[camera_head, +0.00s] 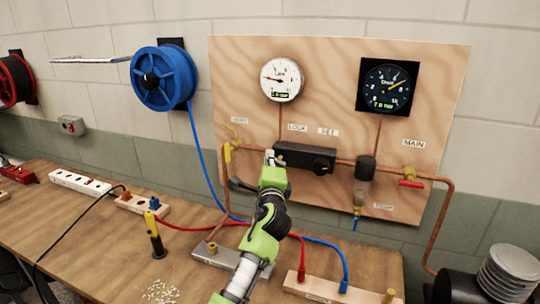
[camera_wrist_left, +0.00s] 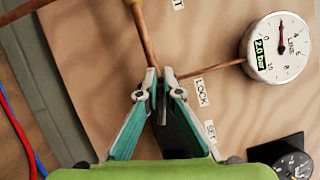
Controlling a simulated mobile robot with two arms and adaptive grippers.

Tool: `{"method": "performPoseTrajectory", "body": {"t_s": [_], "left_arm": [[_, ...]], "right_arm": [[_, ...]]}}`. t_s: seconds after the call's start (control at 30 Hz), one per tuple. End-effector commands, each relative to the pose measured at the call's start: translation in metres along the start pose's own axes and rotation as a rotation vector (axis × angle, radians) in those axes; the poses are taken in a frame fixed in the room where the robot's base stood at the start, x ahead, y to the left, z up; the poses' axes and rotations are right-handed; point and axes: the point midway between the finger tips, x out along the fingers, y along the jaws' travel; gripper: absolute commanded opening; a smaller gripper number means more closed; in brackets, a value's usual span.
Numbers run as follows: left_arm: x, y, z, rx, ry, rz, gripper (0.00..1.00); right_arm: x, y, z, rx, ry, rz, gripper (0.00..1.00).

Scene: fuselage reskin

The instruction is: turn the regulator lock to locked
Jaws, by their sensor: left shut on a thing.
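The regulator is a black block (camera_head: 308,157) on the plywood board, under the LOCK and SET labels, with a round knob at its right end. My left gripper (camera_head: 270,157) is at its left end, below the LOCK label (camera_head: 297,127). In the left wrist view the fingertips of the left gripper (camera_wrist_left: 158,75) are closed together at the regulator's LOCK end. The black regulator body (camera_wrist_left: 176,132) shows between the fingers. The lock itself is mostly hidden by the fingers, so its position cannot be read. My right gripper is not in view.
A white LINE gauge (camera_head: 282,79) and a dark gauge (camera_head: 387,87) hang above. Copper pipe runs to a red-handled MAIN valve (camera_head: 411,183) at right and a yellow valve (camera_head: 228,150) at left. Hoses and a yellow-handled tool (camera_head: 153,235) lie on or stand at the bench.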

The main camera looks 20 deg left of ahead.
Motion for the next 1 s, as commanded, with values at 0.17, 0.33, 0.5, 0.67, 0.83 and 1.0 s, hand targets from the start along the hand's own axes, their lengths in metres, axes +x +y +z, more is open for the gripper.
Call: {"method": "performPoseTrajectory", "body": {"t_s": [0.17,0.33,0.5,0.67,0.83,1.0], "left_arm": [[-0.0001,0.0016,-0.0002,-0.109,0.000,0.046,0.00],[-0.0002,0.0040,-0.0005,-0.178,0.000,0.074,0.00],[-0.0002,0.0056,-0.0005,-0.214,0.000,0.089,0.00],[-0.0002,0.0064,-0.0006,-0.227,0.000,0.095,0.00],[-0.0003,0.0067,-0.0006,-0.229,0.000,0.095,0.00],[-0.0003,0.0068,-0.0007,-0.229,0.000,0.096,0.00]], "right_arm": [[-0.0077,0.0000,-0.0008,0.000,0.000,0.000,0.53],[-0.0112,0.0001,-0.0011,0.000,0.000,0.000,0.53],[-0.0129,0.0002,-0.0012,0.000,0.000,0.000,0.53],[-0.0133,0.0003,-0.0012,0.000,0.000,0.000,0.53],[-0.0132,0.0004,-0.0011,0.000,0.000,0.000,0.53],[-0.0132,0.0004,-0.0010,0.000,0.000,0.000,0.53]]}}
